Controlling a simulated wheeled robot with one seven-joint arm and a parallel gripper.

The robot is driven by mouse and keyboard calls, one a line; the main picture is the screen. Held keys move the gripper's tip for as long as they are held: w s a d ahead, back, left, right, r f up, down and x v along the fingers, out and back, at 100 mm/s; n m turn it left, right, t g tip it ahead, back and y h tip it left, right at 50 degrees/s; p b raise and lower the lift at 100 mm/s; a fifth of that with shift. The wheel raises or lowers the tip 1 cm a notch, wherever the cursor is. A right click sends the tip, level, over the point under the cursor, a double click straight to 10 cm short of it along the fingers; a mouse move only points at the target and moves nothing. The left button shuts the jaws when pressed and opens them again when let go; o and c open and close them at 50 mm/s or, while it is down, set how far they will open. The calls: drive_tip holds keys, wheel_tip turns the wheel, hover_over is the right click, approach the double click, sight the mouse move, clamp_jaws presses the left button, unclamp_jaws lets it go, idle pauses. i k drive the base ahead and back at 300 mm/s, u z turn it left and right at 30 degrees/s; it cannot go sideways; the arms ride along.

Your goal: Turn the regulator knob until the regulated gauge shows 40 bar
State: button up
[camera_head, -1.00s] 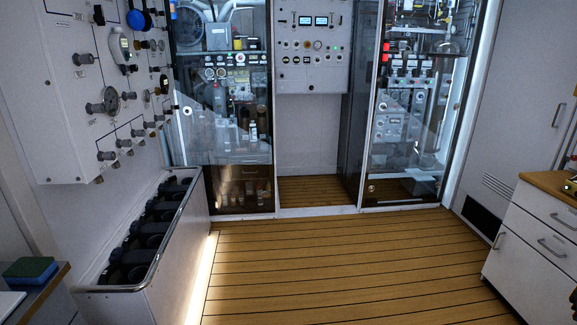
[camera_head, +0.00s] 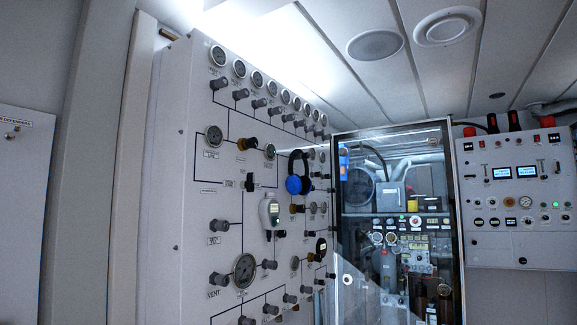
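The grey fill panel (camera_head: 178,215) fills the left middle of the head view, seen at a slant. A dark knob with a yellow-brown base (camera_head: 248,143) sits between a larger gauge (camera_head: 213,137) on its left and a smaller gauge (camera_head: 270,151) on its right. Lines drawn on the panel link them. This looks like the regulator knob with its gauges, but the labels are too small to be sure. The gauge readings cannot be made out. A larger gauge (camera_head: 244,268) sits lower on the panel. My gripper is not in view.
A blue ear-muff headset (camera_head: 298,178) and a pale handheld device (camera_head: 269,212) hang at the panel, standing out from it. A row of small gauges (camera_head: 257,79) runs along the top. A glass-doored cabinet (camera_head: 345,235) and a control box (camera_head: 515,240) stand to the right.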

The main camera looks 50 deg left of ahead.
sight(252, 142)
drive_tip(key=u, duration=0.2)
drive_tip(key=i, duration=1.15)
drive_tip(key=u, duration=0.95)
drive_tip(key=i, duration=0.85)
drive_tip(key=u, duration=0.95)
drive_tip(key=i, duration=0.55)
drive_tip(key=u, duration=1.15)
drive_tip(key=k, duration=0.4)
drive_tip(key=z, duration=0.4)
